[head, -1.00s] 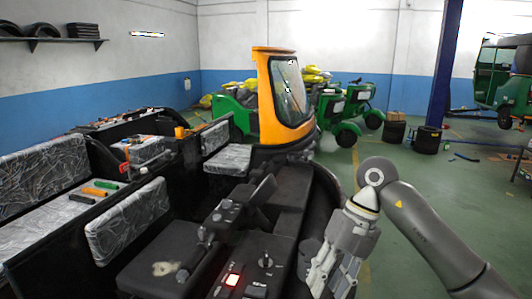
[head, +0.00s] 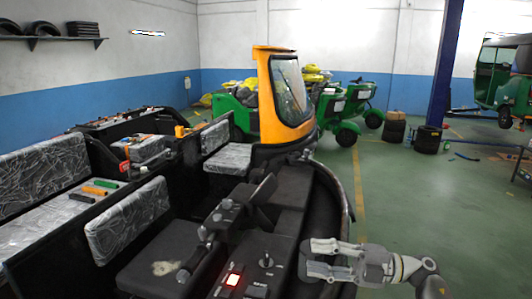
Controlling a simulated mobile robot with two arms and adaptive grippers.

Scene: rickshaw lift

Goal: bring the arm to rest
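My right gripper (head: 313,258) is low at the bottom right of centre in the head view. It points left, and its two fingers are spread apart with nothing between them. Its fingertips show in front of the right side of the black rickshaw body (head: 325,190); contact cannot be told. My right arm comes in from the lower right corner. My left gripper is not in view.
The orange-framed windshield (head: 288,90) stands behind. Tires (head: 427,139) and green vehicles (head: 340,105) stand farther back.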

